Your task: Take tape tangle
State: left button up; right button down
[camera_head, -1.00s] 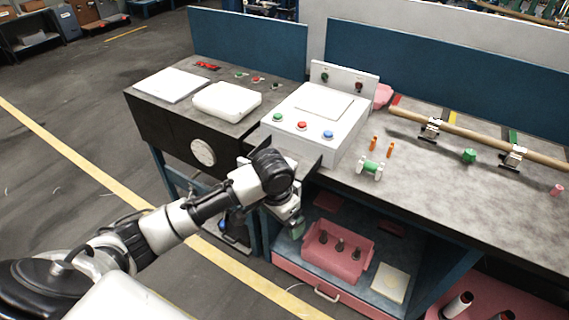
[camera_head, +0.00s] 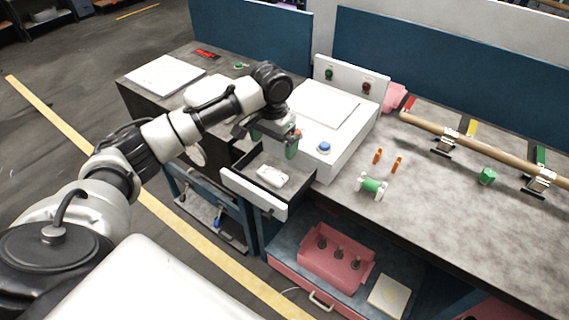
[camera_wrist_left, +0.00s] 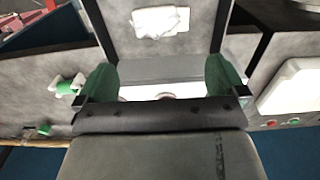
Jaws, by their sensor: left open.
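A crumpled white tangle (camera_head: 272,176), which looks like the tape tangle, lies inside an open dark drawer (camera_head: 253,196) with a white front. The tangle also shows at the top of the left wrist view (camera_wrist_left: 160,21), on the drawer's grey floor. My left gripper (camera_head: 273,143) is above the drawer's inner end, beside the white control box. Its green-tipped fingers (camera_wrist_left: 161,82) are apart with nothing held between them. The tangle is clear of the fingers. My right gripper is not in view.
The white control box (camera_head: 345,145) with buttons stands right beside the drawer. A green spool (camera_head: 372,187) and two orange pegs (camera_head: 378,156) are on the grey worktop. A pink bin (camera_head: 335,255) sits on the lower shelf. A long rod (camera_head: 490,150) rests in clamps.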

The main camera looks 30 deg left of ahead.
pick_arm(q)
send_over(274, 171)
jog(key=f, duration=0.4)
jog(key=shift+s+d+f+p, duration=0.15)
jog(key=shift+s+f+p, duration=0.15)
jog(key=shift+s+p, duration=0.1)
jog(key=shift+w+f, duration=0.15)
jog(key=shift+f, duration=0.15)
notch_tip(274, 171, down, 4)
jog(key=shift+w+f+p, duration=0.15)
jog(key=shift+f+p, duration=0.1)
jog(key=shift+p, duration=0.5)
jog(key=shift+f, duration=0.35)
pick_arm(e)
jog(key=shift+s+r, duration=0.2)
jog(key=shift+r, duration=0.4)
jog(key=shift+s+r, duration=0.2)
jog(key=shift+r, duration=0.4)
pick_arm(q)
jog(key=c, duration=0.6)
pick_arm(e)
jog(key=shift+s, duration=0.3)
